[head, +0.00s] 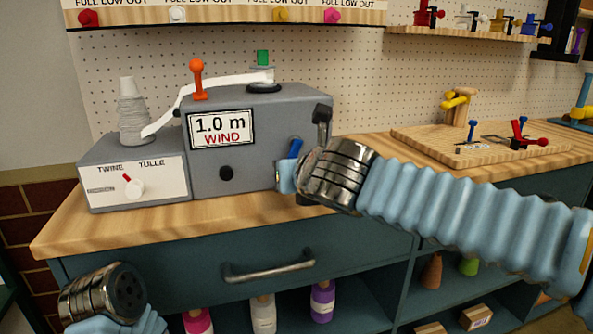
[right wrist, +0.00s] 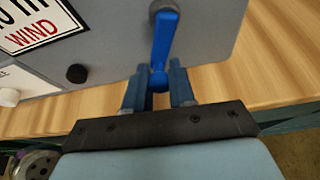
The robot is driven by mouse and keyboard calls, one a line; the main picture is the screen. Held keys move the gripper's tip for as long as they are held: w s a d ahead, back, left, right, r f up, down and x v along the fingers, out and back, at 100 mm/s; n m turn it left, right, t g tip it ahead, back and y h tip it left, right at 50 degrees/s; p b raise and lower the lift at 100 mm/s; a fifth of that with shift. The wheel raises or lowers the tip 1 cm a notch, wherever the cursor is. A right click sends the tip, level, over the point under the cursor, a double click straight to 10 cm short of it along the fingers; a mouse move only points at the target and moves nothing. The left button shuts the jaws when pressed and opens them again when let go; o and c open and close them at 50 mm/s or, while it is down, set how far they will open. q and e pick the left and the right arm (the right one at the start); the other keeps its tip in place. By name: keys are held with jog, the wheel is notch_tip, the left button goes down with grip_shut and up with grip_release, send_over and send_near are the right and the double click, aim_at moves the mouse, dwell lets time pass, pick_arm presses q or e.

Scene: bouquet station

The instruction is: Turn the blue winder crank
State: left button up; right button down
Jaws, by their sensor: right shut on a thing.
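The blue winder crank (right wrist: 162,38) hangs from a grey hub on the front of the grey winder box (head: 265,120), handle end down. In the right wrist view my right gripper (right wrist: 158,84) has a finger on each side of the handle's lower end and is shut on it. In the head view the crank's blue tip (head: 295,148) shows just above my right gripper (head: 286,177); my wrist hides the rest. The box's sign reads "1.0 m WIND". My left arm's end (head: 112,293) is low at the front left; no fingers can be made out there.
A twine spool (head: 132,112) stands on the TWINE/TULLE selector unit (head: 134,182) left of the box. An orange lever (head: 197,78) rises on top. A wooden board (head: 440,140) with small tools lies right. A drawer handle (head: 268,272) juts out below the counter.

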jog(key=shift+a+r+m, duration=0.1)
jog(key=shift+r+m, duration=0.05)
jog(key=shift+m, duration=0.15)
dwell(0.4)
jog(key=c, duration=0.9)
grip_release()
jog(key=shift+c, duration=0.2)
jog(key=v, duration=1.3)
jog(key=shift+s+d+p, duration=0.2)
jog(key=shift+s+p, duration=0.15)
jog(key=shift+p, duration=0.1)
jog(key=shift+r, duration=0.1)
